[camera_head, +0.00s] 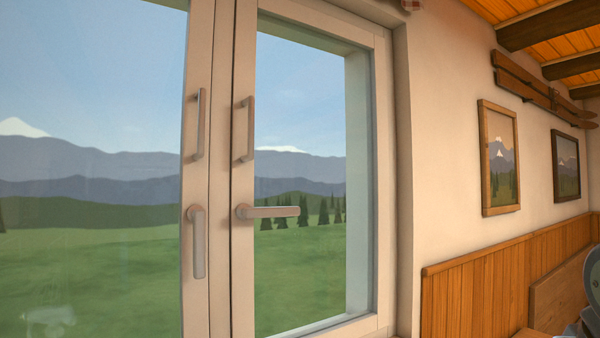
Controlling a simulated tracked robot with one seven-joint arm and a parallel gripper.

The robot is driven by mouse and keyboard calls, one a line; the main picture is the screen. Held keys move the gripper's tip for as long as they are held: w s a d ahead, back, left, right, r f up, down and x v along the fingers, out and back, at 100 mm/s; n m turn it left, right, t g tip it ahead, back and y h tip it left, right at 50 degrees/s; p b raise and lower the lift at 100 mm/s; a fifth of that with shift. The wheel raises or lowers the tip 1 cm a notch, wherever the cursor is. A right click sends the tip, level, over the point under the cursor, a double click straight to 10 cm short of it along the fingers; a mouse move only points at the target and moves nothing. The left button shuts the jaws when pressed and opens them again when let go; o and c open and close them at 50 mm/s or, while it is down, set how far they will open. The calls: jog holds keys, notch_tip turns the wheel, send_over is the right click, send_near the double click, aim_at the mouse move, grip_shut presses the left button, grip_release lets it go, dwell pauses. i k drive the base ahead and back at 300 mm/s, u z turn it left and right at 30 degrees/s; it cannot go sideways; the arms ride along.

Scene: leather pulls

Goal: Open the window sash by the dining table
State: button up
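The window has two pale-framed sashes side by side. The right sash (243,295) carries a grey lever handle (272,212) turned level, pointing right across the glass, with an upright pull bar (249,130) above it. The left sash (195,300) has a lever handle (198,245) hanging straight down and its own upright pull bar (201,125). The two sashes meet at the middle and look closed; I cannot tell whether there is a slight gap. My gripper is not in view, and nothing is seen touching the handles or pulls.
A plastered wall (440,165) with wood panelling (475,295) runs off to the right. It bears two framed pictures (500,157) (566,166) and a pair of skis (545,95). A grey rounded part cuts in at the lower right edge. No obstacle shows before the sashes.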

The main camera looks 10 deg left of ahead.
aim_at(295, 16)
jog(key=u, duration=1.45)
jog(key=k, duration=0.65)
jog(key=z, duration=0.5)
jog(key=i, duration=0.5)
